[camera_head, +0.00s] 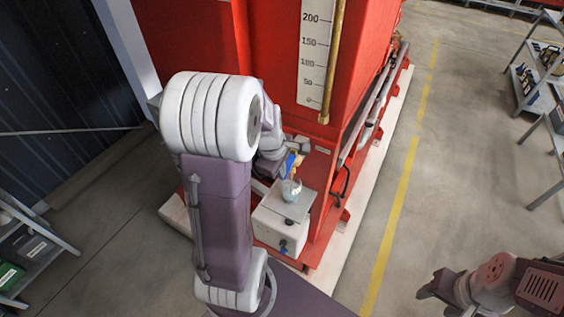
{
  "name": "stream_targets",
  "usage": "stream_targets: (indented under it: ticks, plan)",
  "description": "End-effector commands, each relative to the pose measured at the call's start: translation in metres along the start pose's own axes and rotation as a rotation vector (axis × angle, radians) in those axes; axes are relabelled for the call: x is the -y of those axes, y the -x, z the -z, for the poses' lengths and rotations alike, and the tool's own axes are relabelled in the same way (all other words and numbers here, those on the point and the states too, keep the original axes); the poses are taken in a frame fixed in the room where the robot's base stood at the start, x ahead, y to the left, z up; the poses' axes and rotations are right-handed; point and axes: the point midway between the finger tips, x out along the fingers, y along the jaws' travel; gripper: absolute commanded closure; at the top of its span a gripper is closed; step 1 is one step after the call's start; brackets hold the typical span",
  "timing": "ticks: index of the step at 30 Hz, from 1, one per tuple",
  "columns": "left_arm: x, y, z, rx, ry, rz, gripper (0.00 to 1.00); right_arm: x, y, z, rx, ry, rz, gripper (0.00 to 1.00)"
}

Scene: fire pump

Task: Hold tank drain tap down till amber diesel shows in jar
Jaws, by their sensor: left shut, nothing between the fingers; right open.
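The red tank (275,60) stands at the centre, with a white level scale (315,50) and a brass tube on its face. The drain tap (297,164), brass-coloured with a blue part, is low on the tank. A small clear jar (291,190) stands below it on a white box (270,226); the jar looks pale, with no amber visible. My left gripper (284,153) is shut and empty close beside the tap, partly hidden by my own wrist; contact cannot be told. My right gripper (436,290) is open and empty at the lower right, far from the tap.
Metal shelves with items stand at the right (540,85) and lower left (35,255). Pipes (368,110) and a black handle (341,186) run along the tank's right side. The floor around the yellow line (400,195) is clear.

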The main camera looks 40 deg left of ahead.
Motion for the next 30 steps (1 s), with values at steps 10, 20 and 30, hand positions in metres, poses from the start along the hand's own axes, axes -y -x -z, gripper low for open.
stream_targets:
  ticks: [10, 20, 30]
  plan:
    - [-0.003, 0.012, 0.0, 0.0, 0.0, 0.0, 1.0, 0.0, 0.013, 0.001, 0.0, 0.0, 0.0, 0.48]
    - [-0.004, 0.015, 0.0, 0.0, 0.0, 0.0, 1.0, 0.0, 0.017, 0.002, 0.0, 0.0, 0.0, 0.48]
    - [-0.022, 0.052, 0.006, 0.001, -0.002, 0.001, 1.0, 0.001, 0.059, 0.006, 0.0, 0.0, 0.0, 0.48]
